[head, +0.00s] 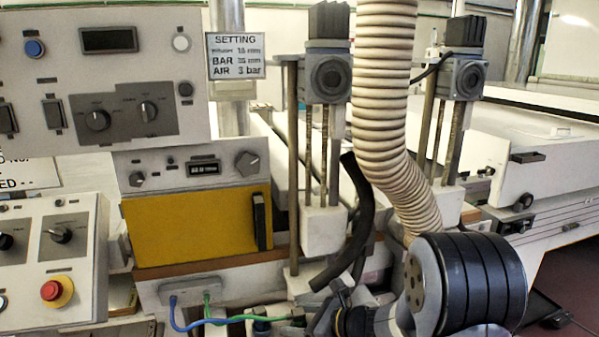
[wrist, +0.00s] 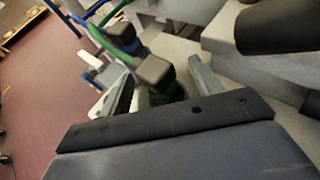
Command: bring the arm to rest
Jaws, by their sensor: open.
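My gripper (wrist: 163,86) is open in the wrist view, its two pale fingers spread apart. A dark square-topped fitting (wrist: 155,70) with a green hose (wrist: 110,50) shows between the fingertips. The fingers look clear of it, but I cannot tell how far beyond them it lies. In the head view my arm reaches in at the lower right, with a black ribbed joint of mine in front. My gripper's fingertips are not clear there. The green hose (head: 232,317) and the blue hose (head: 190,326) run from a grey box (head: 192,288) towards my arm.
A yellow panel (head: 190,228) and control boxes with knobs stand at the left. A red emergency button (head: 52,291) is at the lower left. A ribbed beige duct (head: 385,110) hangs close behind my arm. A bent black tube (head: 352,225) stands left of it. Open floor (wrist: 40,90) shows at the wrist view's left.

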